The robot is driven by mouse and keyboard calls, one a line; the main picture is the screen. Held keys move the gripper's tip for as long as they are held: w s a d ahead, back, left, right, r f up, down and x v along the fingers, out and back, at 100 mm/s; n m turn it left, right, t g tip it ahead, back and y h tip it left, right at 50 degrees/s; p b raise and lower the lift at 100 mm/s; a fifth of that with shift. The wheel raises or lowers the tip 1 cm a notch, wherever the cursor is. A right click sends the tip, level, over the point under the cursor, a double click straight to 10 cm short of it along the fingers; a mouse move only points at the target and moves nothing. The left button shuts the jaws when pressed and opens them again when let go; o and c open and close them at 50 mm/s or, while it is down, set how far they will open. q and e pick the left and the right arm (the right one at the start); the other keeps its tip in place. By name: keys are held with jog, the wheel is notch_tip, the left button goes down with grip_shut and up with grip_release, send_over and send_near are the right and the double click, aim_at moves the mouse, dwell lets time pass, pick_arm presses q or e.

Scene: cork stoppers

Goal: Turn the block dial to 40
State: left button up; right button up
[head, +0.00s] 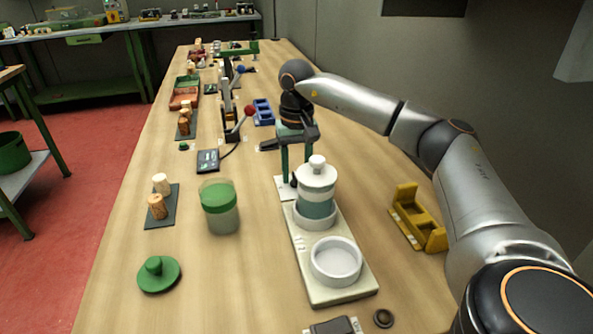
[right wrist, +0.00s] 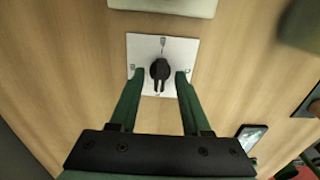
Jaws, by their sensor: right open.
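The block dial shows in the right wrist view as a white square plate (right wrist: 147,44) with a black knob (right wrist: 160,69) at its middle. Small marks sit near the plate's edges, too small to read; the knob's narrow end points down in that view. My right gripper (right wrist: 159,82) is open, its green fingertips on either side of the knob; I cannot tell whether they touch it. In the head view my right gripper (head: 297,168) points down over the plate (head: 283,187), which is partly hidden by the white-lidded jar. My left gripper is not in view.
A cream base (head: 333,290) with a white-lidded jar (head: 316,185) and an empty ring stands just in front. A green-lidded jar (head: 219,205), corks on a dark mat (head: 160,215) and a green lid (head: 158,273) lie left. A yellow holder (head: 418,217) is at the right.

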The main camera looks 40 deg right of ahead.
grip_shut()
dwell(0.4)
jog(key=shift+r, duration=0.1)
